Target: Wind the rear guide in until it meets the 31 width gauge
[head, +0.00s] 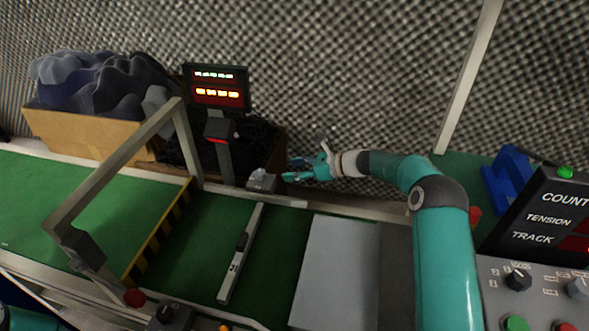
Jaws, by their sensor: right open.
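The 31 width gauge (229,276) is a pale bar marked 31, with a dark grip at its middle. It lies across the green belt from near the front edge towards the back. A pale rail, apparently the rear guide (287,201), runs along the back edge near the gauge's far end. I cannot tell whether they touch. A small grey block (262,181) stands on the rail; no winding handle is clear. My right gripper (291,168) is open beside and just right of this block, with teal fingers pointing left. I see no contact. My left gripper is not in view.
A striped yellow-black bar and pale gantry frame (107,170) cross the belt at left. A display post (217,88) and a box of dark fabric (84,133) stand behind. A grey plate (337,270) lies right of the gauge. A control panel (535,295) is at right.

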